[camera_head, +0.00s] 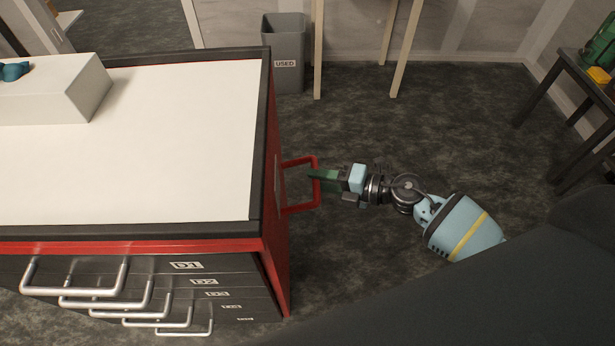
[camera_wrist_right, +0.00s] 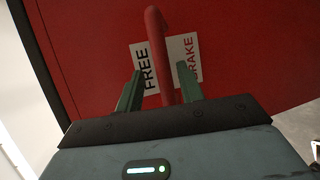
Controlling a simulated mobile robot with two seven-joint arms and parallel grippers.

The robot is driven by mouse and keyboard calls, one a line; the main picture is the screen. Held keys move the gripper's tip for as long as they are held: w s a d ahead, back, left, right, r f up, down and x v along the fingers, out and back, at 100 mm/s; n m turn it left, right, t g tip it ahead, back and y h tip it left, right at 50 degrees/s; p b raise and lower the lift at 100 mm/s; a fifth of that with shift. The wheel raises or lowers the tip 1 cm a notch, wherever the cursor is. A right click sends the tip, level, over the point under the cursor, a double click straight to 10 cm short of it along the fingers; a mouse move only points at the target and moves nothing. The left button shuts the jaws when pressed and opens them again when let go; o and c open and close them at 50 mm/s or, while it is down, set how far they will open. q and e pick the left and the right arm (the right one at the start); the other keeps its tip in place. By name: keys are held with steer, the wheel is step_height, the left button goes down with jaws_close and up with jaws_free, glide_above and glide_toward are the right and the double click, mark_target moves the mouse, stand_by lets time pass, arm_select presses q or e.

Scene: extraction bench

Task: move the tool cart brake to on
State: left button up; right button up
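The tool cart (camera_head: 130,150) has a white top and a red side panel. A red bar handle (camera_head: 300,209) stands out from its right side in the head view. In the right wrist view the red bar (camera_wrist_right: 160,50) crosses a white plate (camera_wrist_right: 187,47) reading FREE on the left and BRAKE on the right. My right gripper (camera_head: 315,177) is at the outer part of this bar. Its fingers (camera_wrist_right: 160,88) are apart, one on each side of the bar, with gaps showing. Which part is the brake's moving piece, I cannot tell. My left gripper is out of view.
Silver-handled drawers (camera_head: 190,285) line the cart's front. A grey bin (camera_head: 284,50) marked USED stands behind the cart. A dark table (camera_head: 566,75) is at the far right. Open floor (camera_head: 430,110) lies right of the cart.

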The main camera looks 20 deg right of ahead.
steer(key=shift+x, duration=1.85)
jaws_close()
